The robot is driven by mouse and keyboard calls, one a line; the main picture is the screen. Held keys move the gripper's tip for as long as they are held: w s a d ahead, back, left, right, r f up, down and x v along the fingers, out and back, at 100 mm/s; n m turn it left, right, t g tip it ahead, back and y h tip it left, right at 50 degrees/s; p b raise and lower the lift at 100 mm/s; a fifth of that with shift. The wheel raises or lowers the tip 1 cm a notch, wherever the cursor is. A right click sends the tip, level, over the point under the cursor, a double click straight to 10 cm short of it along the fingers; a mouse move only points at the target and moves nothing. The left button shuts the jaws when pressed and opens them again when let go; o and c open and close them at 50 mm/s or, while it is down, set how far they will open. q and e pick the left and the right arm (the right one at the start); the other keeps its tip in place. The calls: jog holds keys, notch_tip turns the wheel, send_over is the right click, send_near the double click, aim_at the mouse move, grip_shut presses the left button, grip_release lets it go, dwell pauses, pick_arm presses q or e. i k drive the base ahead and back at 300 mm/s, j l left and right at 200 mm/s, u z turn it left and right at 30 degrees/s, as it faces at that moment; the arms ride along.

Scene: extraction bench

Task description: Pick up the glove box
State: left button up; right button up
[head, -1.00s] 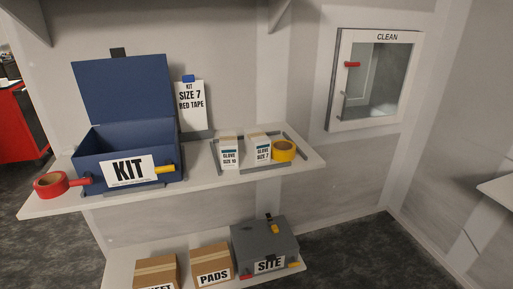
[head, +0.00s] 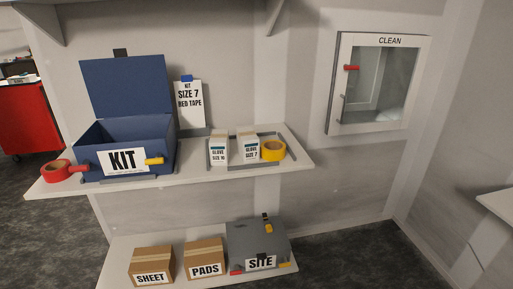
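Two small white glove boxes stand upright side by side in a low grey-edged tray (head: 283,135) on the upper shelf. The left one is the size 10 glove box (head: 218,150). The right one is the size 7 glove box (head: 250,149). A clipboard card (head: 188,103) behind them reads "KIT SIZE 7 RED TAPE". An open blue KIT box (head: 125,143) stands to their left with its lid up; its floor is hidden. Neither of my grippers shows in the head view.
A yellow tape roll (head: 273,151) sits right beside the size 7 box. A red tape roll (head: 56,170) lies at the shelf's left end. The lower shelf holds SHEET (head: 151,266), PADS (head: 205,259) and SITE (head: 258,244) boxes. A CLEAN cabinet (head: 334,84) hangs at right.

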aim_at(248, 142)
jog(key=l+u, duration=0.1)
jog(key=l, duration=0.35)
jog(key=k+l+u, duration=0.1)
jog(key=l, duration=0.35)
jog(key=l+u, duration=0.2)
jog(key=l, duration=0.75)
jog(key=i+l+u, duration=0.1)
jog(key=l, duration=0.2)
jog(key=i+l+u, duration=0.1)
jog(key=l, duration=0.2)
jog(key=i+l+u, duration=0.1)
jog(key=l, duration=0.2)
jog(key=i+l+u, duration=0.2)
jog(key=i+l, duration=0.5)
jog(key=l, duration=0.15)
